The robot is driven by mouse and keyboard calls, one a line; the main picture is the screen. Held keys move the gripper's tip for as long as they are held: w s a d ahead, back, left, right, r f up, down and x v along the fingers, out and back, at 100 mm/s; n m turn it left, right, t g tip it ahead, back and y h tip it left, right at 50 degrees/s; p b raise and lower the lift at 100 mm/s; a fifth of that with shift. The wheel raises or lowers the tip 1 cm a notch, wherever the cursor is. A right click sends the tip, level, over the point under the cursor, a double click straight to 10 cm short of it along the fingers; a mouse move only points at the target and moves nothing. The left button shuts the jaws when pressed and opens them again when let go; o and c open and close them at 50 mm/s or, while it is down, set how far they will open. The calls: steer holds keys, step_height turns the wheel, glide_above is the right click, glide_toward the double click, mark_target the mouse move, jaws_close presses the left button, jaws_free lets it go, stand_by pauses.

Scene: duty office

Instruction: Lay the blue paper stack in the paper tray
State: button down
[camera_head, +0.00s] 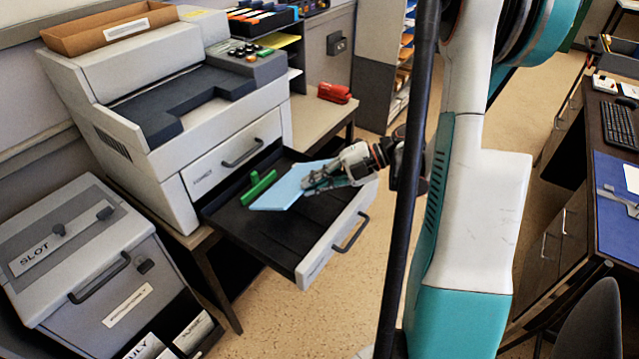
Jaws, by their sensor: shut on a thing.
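The blue paper stack (281,190) is a flat light-blue sheet shape over the open dark paper tray (262,230). The tray is a drawer pulled out from the front of the grey copier-like machine. My gripper (309,184) is shut on the right end of the stack. The stack looks low inside the tray, but I cannot tell whether it touches the tray floor. A green piece (258,187) stands in the tray, close beside the stack's upper left edge. My gripper's fingertips partly hide the stack's right end.
The grey machine (170,100) stands behind the tray. The drawer's white front wall (330,250) with its handle faces right. A red stapler-like object (334,93) lies on the table behind. A grey slot box (90,250) stands at left. The tray's front part is bare.

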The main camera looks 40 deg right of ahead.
steer(key=shift+w+a+f+m+g+h+p, duration=0.1)
steer(key=shift+w+a+m+g+h+p, duration=0.1)
steer(key=shift+w+g+h+p, duration=0.25)
steer(key=shift+w+a+m+g+h+p, duration=0.1)
steer(key=shift+w+a+g+p, duration=0.15)
steer(key=shift+w, duration=0.35)
steer(key=shift+w+f+b, duration=0.25)
steer(key=shift+f+b, duration=0.5)
steer(key=shift+f, duration=0.2)
steer(key=shift+w+a+f, duration=0.15)
steer(key=shift+w+f, duration=0.2)
steer(key=shift+f, duration=0.35)
steer(key=c, duration=1.4)
jaws_free()
steer(key=shift+c, duration=0.2)
steer(key=p+v, duration=0.2)
steer(key=v, duration=0.7)
